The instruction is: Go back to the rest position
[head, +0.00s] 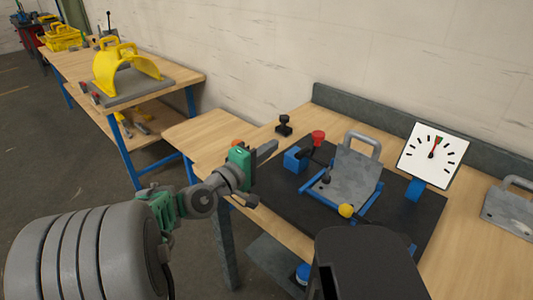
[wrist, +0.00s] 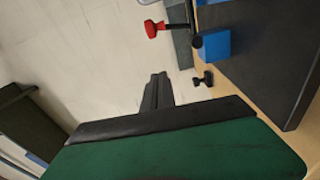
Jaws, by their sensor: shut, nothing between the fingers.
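My gripper (head: 266,150) is in the middle of the head view, raised at the left edge of the workbench, with its fingers pointing up and to the right. The fingers are together with nothing between them. In the wrist view my gripper's dark fingers (wrist: 158,90) point at the wall and touch nothing. The chain drive fixture stands to its right on a dark mat (head: 416,212). It has a grey plate with a handle (head: 355,172), a red knob (head: 318,137) and a yellow knob (head: 346,211). The red knob also shows in the wrist view (wrist: 153,29).
Another grey handled plate (head: 508,208) lies at the right. A small black object (head: 284,125) stands near the wall. A second bench with a yellow guard (head: 125,72) is at the back left. Floor is clear at left.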

